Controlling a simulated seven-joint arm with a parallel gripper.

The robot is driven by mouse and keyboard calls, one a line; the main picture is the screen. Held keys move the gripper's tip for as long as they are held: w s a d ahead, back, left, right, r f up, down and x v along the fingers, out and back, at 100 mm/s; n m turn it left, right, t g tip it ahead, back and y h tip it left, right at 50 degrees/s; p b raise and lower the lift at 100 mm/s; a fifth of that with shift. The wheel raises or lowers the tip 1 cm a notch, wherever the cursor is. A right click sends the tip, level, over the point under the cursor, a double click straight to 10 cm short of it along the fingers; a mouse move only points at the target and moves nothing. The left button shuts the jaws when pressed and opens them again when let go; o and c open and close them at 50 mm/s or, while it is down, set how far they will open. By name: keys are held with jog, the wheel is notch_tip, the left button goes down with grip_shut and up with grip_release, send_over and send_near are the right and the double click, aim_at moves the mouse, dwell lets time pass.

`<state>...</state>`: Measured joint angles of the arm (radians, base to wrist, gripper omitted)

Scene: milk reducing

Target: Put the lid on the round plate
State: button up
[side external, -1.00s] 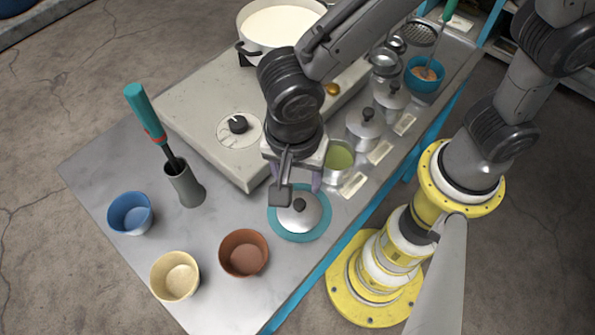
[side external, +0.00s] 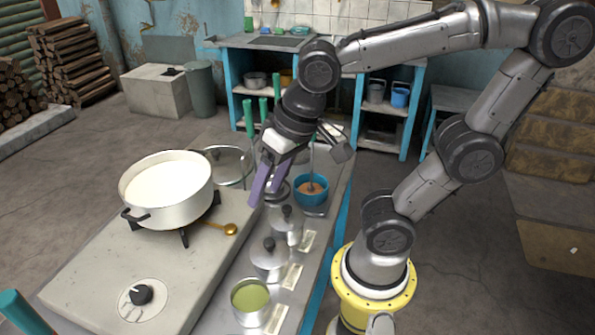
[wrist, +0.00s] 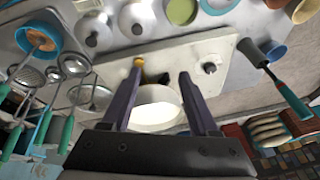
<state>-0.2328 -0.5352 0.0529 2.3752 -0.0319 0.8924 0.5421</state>
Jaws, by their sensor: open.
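My gripper (side external: 266,195) is open and empty, raised above the right part of the counter beside the big milk pot (side external: 165,188). Its two purple fingers are spread in the wrist view (wrist: 160,78), with the pot in the background between them. The round teal plate (wrist: 232,5) is cut off by the top edge of the wrist view; something pale is on it, too cropped to identify clearly. The plate is out of the side view. Silver lids with dark knobs sit on two small pots (side external: 270,258) (side external: 287,225).
An open pot of green contents (side external: 250,300) is in front of the lidded pots.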

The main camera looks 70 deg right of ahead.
jog(key=s+d+n, duration=0.1)
jog(key=s+d+n+t, duration=0.1)
jog(key=s+d+n, duration=0.1)
jog(key=s+d, duration=0.1)
jog(key=shift+d+r+t+h, duration=0.1)
jog(key=shift+r+t+h, duration=0.2)
jog(key=shift+r, duration=0.05)
